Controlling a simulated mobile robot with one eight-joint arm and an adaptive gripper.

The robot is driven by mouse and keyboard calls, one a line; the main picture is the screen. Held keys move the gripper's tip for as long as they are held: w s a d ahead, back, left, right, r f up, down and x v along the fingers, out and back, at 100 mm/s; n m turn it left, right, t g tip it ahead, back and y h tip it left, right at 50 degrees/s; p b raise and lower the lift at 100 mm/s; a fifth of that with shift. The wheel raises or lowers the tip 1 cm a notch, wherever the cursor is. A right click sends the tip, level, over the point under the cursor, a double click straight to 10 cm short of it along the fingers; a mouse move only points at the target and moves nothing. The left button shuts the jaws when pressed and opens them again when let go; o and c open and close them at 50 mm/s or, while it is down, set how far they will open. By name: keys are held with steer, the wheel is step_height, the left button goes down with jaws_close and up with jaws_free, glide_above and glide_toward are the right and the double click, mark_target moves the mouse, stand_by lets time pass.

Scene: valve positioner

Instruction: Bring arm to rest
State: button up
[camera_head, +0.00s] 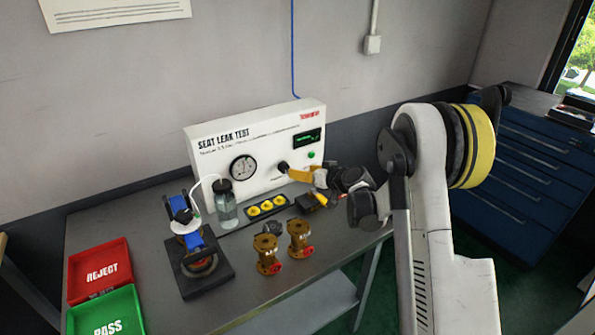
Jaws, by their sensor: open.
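My arm reaches from the right side of the picture over the workbench (215,310). My gripper (298,188) is at its left end, with yellow-and-dark fingers spread apart. It is open, and I see nothing held between the fingers. It is in front of the white seat leak test panel (215,160), close to a black knob (283,167). I cannot tell whether a finger touches the knob. Part of the panel's lower right is hidden by the gripper.
Two brass valves (267,254) (299,239) stand below the gripper, near a black tray with yellow pieces (267,207). A clamp fixture (207,270) and a bottle (226,208) stand left. Red reject (100,268) and green pass (106,314) trays lie far left. Blue drawers (530,170) stand right.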

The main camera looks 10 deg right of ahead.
steer(key=shift+s+r, duration=0.1)
steer(key=s+a+r+g+h, duration=0.1)
steer(key=s+a+r+g, duration=0.15)
steer(key=s+r, duration=0.5)
steer(key=s+a+r+g+h, duration=0.1)
steer(key=s+a+r, duration=0.35)
steer(key=s, duration=0.55)
steer(key=s+d+f+m+g+h, duration=0.1)
steer(key=s+d+m+g+h, duration=0.1)
steer(key=s, duration=2.4)
steer(key=shift+s+d+f+h, duration=0.15)
steer(key=shift+d+h, duration=0.2)
steer(key=shift+h, duration=0.35)
